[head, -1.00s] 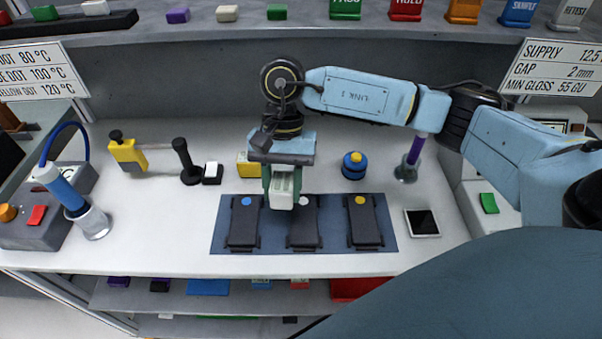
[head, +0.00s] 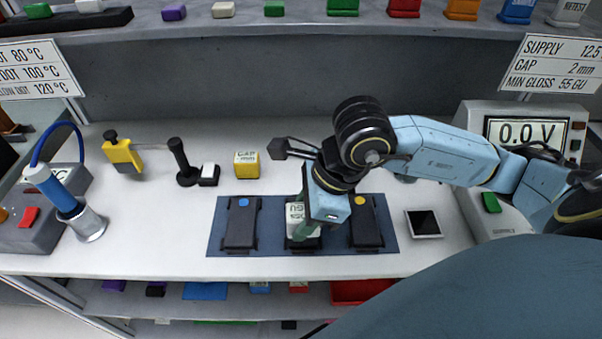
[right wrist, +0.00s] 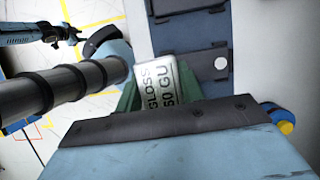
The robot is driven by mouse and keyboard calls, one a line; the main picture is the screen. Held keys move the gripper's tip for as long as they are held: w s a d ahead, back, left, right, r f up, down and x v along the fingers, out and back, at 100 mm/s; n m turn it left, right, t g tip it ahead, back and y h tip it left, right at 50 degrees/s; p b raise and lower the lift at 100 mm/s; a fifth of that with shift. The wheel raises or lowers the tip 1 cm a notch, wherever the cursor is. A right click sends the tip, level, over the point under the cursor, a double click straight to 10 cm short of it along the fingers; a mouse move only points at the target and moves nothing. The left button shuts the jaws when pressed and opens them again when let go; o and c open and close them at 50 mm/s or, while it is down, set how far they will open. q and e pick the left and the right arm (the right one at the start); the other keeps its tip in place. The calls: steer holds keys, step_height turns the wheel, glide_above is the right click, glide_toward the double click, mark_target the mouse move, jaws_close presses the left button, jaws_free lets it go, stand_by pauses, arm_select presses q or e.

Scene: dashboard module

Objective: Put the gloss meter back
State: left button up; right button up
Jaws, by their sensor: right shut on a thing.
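The gloss meter (head: 294,214) is a small white block with dark print. The right wrist view shows it (right wrist: 157,86) reading "GLOSS 50 GU". My right gripper (head: 306,225) is shut on it, with green fingers on both sides. It is over the middle dark module (head: 301,243), which is partly hidden; I cannot tell whether the meter touches it. A module with a white dot (right wrist: 206,66) lies beside the meter in the right wrist view. The blue-dot module (head: 241,225) and yellow-dot module (head: 365,227) lie either side on the blue mat (head: 220,247).
A yellow "GAP" block (head: 246,165) and a black-handled tool (head: 182,160) stand behind left.

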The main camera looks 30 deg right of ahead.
steer(key=shift+d, duration=0.1)
steer(key=shift+m, duration=0.3)
steer(key=w+d, duration=0.3)
steer(key=w, duration=0.2)
steer(key=w+d+f+p, duration=0.1)
steer(key=w+d, duration=0.2)
steer(key=w, duration=0.3)
steer(key=w+d+f+p, duration=0.1)
steer(key=w+d, duration=0.3)
steer(key=w, duration=0.1)
steer(key=shift+w+f, duration=0.2)
steer(key=shift+w, duration=0.05)
step_height(320, 180, down, 4)
steer(key=shift+w+f, duration=0.1)
steer(key=shift+w+d+f, duration=0.1)
steer(key=shift+d+f, duration=0.05)
steer(key=o, duration=0.7)
steer(key=shift+f, duration=0.2)
steer(key=o, duration=0.5)
steer(key=shift+c, duration=0.2)
steer(key=shift+r, duration=0.1)
